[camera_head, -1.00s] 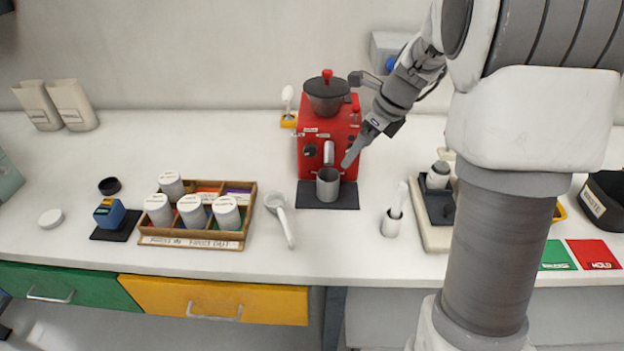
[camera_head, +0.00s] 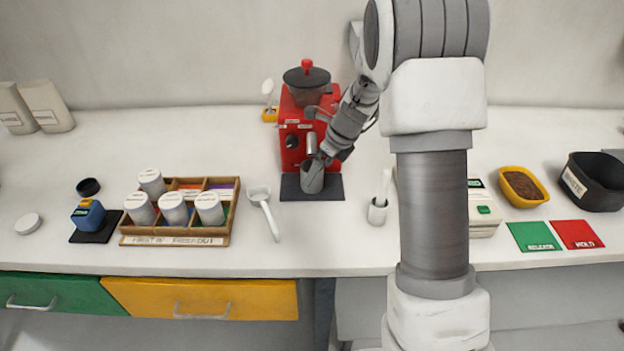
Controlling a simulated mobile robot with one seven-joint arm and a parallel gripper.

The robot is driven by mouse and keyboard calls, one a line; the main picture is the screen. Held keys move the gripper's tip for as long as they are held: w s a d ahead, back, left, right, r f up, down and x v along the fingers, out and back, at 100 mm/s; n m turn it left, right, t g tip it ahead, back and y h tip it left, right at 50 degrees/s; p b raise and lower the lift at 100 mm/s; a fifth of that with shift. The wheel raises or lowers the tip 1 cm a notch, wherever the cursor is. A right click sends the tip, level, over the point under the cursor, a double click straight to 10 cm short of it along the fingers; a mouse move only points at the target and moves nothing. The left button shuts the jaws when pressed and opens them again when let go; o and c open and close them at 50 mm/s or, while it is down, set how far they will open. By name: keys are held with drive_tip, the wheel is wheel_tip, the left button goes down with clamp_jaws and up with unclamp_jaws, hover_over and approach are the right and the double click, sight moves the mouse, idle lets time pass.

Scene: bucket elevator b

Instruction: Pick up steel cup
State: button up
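The steel cup (camera_head: 311,180) is a small grey cup standing upright on the black mat (camera_head: 330,190) in front of the red grinder (camera_head: 297,118), below its spout. My gripper (camera_head: 322,161) reaches down from the upper right to the cup's rim. Its fingertips overlap the cup's upper right side in this view. The fingers are small and partly hidden by the wrist, so I cannot tell whether they are open or closed on the cup.
A white scoop (camera_head: 264,208) lies left of the mat. A white holder with a brush (camera_head: 378,208) stands to the right. A wooden tray (camera_head: 175,241) with several white jars is further left. My arm hides part of the scale (camera_head: 484,212). The counter front is clear.

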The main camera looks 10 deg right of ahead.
drive_tip(key=x, duration=0.4)
drive_tip(key=shift+w+a+f, duration=0.2)
drive_tip(key=shift+w+a, duration=0.05)
drive_tip(key=shift+w, duration=0.15)
clamp_jaws()
